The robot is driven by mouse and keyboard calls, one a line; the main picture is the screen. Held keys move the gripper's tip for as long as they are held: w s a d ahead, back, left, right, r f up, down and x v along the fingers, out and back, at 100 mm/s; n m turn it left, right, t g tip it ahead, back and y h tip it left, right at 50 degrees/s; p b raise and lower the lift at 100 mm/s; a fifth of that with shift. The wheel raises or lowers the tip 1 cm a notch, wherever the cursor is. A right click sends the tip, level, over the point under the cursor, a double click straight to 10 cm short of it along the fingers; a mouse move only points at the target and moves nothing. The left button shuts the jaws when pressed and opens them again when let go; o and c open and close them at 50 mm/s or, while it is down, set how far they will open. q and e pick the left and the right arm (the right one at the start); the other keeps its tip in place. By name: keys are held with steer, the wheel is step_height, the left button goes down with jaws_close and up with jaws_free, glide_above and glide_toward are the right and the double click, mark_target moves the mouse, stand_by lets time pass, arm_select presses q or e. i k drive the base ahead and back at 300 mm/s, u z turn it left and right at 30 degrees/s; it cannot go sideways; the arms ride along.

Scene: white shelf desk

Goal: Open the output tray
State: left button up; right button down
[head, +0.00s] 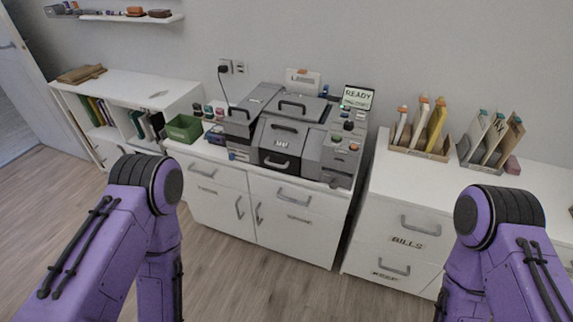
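A dark grey and black machine (281,150) stands on the white cabinet in the middle of the head view. Its front has a black lower panel with a handle (277,163), which looks closed; I cannot tell for sure that this is the output tray. Further handles show on its top lid (293,106), upper front and left side. A small screen (357,97) at its back right reads "READY". My purple arms come in at the lower left and lower right, well short of the machine. Neither gripper shows.
A green bin (184,128) and small coloured items stand left of the machine. Wooden holders (420,146) with folders stand on the right cabinet (402,215), which has drawers, one labelled "BILLS". A low bookshelf (128,98) is at left. The wooden floor (240,275) in front is clear.

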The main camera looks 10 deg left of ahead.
mark_target(281, 163)
steer(key=z, duration=0.2)
steer(key=i, duration=0.85)
steer(key=u, duration=0.25)
